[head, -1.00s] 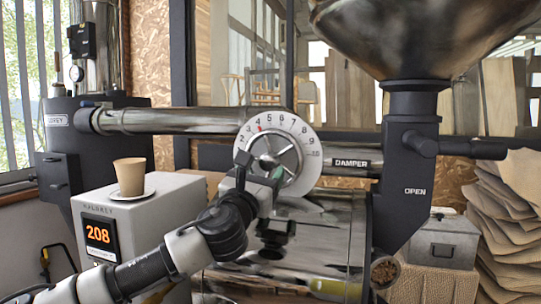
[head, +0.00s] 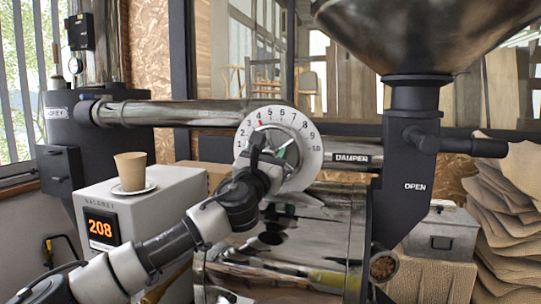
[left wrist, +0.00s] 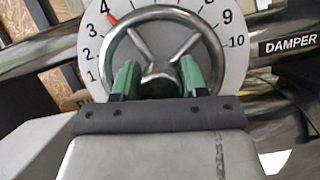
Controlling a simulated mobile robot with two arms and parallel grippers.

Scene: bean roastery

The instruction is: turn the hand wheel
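The hand wheel (left wrist: 160,74) is a metal ring with spokes and a hub, in front of a white dial (left wrist: 239,70) numbered 1 to 10. In the head view the dial (head: 312,152) is on the damper pipe, and my arm hides part of the wheel. A red mark shows by the 4. My left gripper (left wrist: 158,78) is at the wheel, its green fingers apart on either side of the hub. It also shows in the head view (head: 268,150). Contact with the wheel is unclear. My right gripper is not in view.
A grey box with an orange 208 display (head: 101,228) stands at left, with a paper cup (head: 131,171) on a saucer on top. A big metal hopper (head: 425,30) is at upper right. Sacks (head: 505,215) and a grey metal box (head: 443,232) stand at right.

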